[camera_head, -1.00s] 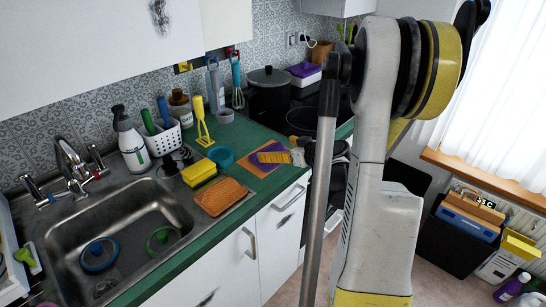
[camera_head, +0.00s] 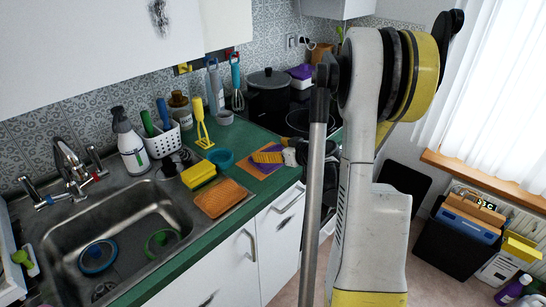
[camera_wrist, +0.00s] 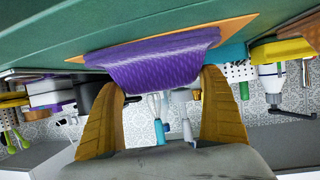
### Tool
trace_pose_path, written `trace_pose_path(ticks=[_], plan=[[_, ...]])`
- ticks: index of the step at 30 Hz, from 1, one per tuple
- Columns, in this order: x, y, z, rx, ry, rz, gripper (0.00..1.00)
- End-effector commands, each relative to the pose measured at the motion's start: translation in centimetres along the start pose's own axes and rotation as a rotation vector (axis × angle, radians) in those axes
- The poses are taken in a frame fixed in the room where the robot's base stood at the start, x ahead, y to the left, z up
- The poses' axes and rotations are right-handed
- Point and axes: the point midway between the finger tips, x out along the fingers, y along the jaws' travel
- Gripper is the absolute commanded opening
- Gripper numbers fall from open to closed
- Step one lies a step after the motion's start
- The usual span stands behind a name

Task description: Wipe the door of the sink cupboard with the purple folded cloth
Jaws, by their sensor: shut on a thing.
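The purple folded cloth (camera_wrist: 165,62) sits between the fingertips of my gripper (camera_wrist: 163,85) in the wrist view, and the gripper is shut on it. In the head view the yellow fingers of my gripper (camera_head: 270,157) are at the cloth (camera_head: 264,167), low over an orange board on the green counter. The fingers hide part of the cloth. The white sink cupboard door (camera_head: 232,270) is below the counter front, with a bar handle and a dark smudge near the lower picture edge. My gripper is above and to the right of this door, apart from it.
The steel sink (camera_head: 125,235) is further left. A black pot (camera_head: 269,92) stands behind. The floor before the cupboards shows free room.

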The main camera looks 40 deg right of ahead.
Motion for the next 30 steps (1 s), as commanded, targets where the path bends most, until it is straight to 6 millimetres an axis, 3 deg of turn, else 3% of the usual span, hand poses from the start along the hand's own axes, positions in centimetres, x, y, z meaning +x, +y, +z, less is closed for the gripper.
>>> trace_pose_path(ticks=[11,30], plan=[[-0.1,0.0,-0.3,0.000,0.000,0.000,0.59],[-1.8,0.0,-4.2,0.000,0.000,0.000,0.59]])
